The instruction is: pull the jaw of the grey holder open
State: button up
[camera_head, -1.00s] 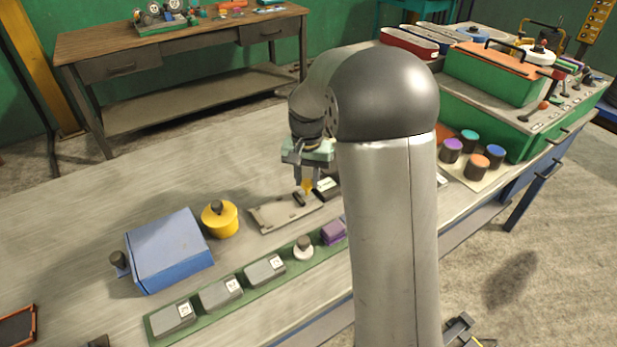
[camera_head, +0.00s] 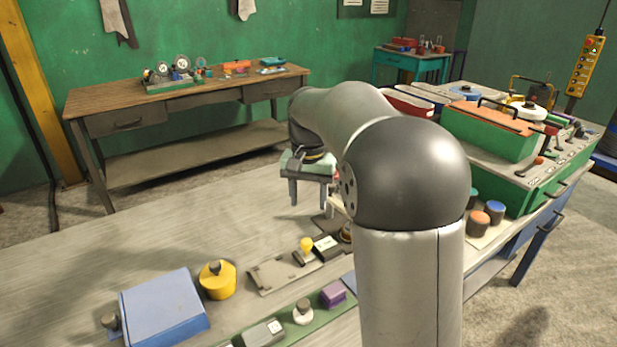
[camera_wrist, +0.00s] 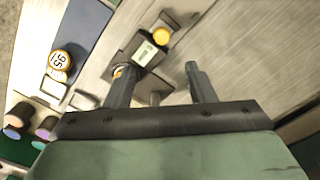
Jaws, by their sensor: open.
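The grey holder (camera_head: 272,279) is a long flat plate on the bench, seen in the head view. A small dark jaw block (camera_head: 303,259) with a yellow ball knob (camera_head: 306,244) stands near its right end. Beside it is a dark block with a white label (camera_head: 327,243). My gripper (camera_head: 307,194) is open and empty, fingers pointing down, above and apart from the knob. In the wrist view, the yellow knob (camera_wrist: 161,36) and labelled block (camera_wrist: 148,51) lie beyond my fingertips (camera_wrist: 158,73). I cannot tell how wide any gap at the jaw is.
A yellow pot (camera_head: 217,283) and a blue box (camera_head: 165,306) stand left of the holder. A green strip (camera_head: 285,327) with a purple block (camera_head: 333,294) and a white knob lies in front. A green toolbox (camera_head: 490,130) stands right. The bench behind the holder is bare.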

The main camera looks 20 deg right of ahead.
notch_tip(320, 180, up, 5)
jog(key=shift+r, duration=0.1)
dwell(0.3)
jog(key=s+a+f+n, duration=0.1)
jog(key=s+f, duration=0.3)
jog(key=s, duration=0.5)
jog(key=s+a+f+n, duration=0.1)
jog(key=s+f+n, duration=0.2)
jog(key=s, duration=0.7)
jog(key=s+a+f+n, duration=0.2)
jog(key=s+f, duration=0.4)
jog(key=s, duration=0.3)
jog(key=shift+s+f+p, duration=0.2)
jog(key=shift+f+p, duration=0.15)
jog(key=shift+p, duration=0.1)
jog(key=shift+o, duration=0.2)
jog(key=shift+a, duration=0.1)
